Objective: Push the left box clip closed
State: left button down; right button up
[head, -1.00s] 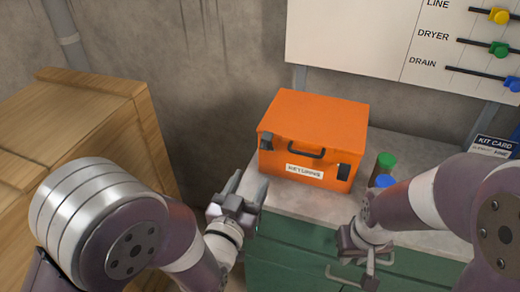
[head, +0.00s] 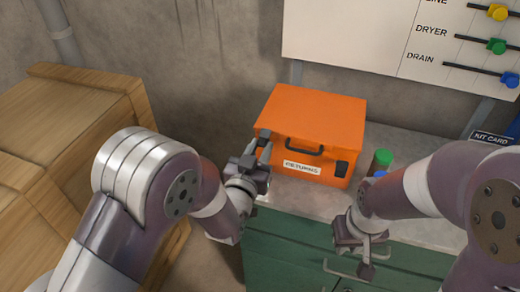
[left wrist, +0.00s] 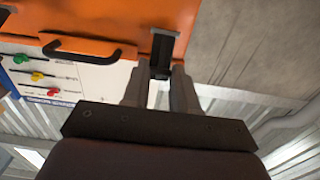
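The orange box (head: 312,120) with a black handle (head: 305,149) and a "RETURNS" label sits on the cabinet top. Its left clip is hidden behind my left gripper in the head view. In the left wrist view, a black clip (left wrist: 163,52) shows on the orange box (left wrist: 100,20), just beyond and between my fingertips; I cannot tell whether they touch. My left gripper (head: 259,152) is at the box's front left corner, its fingers parted (left wrist: 160,72). The right clip (head: 341,168) is dark, on the front right. My right gripper (head: 374,255) is empty with fingers apart, in front of the cabinet.
The green cabinet (head: 300,252) has a grey top (head: 300,199). A green-capped container (head: 382,160) stands right of the box. Wooden crates (head: 70,115) stand at the left.

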aim_at(265, 134)
pick_arm(q)
jog(key=r+g+p, duration=0.1)
jog(key=r+p, duration=0.1)
jog(key=p, duration=0.2)
jog(key=shift+w+r, duration=0.2)
jog(key=g+p, duration=0.1)
jog(key=p, duration=0.1)
jog(key=w+g+y+p, duration=0.1)
jog(key=g+p, duration=0.1)
jog(key=p, duration=0.1)
jog(key=shift+w+d+r, duration=0.15)
jog(key=shift+d+r, duration=0.05)
jog(key=shift+d, duration=0.1)
jog(key=shift+w+f+g+y, duration=0.1)
jog(key=shift+f+g+y, duration=0.2)
jog(key=shift+g, duration=0.1)
jog(key=c, duration=0.9)
grip_release()
jog(key=b+v, duration=0.1)
jog(key=v, duration=1.1)
jog(key=shift+s+a+r+b, duration=0.1)
jog(key=shift+s+b, duration=0.25)
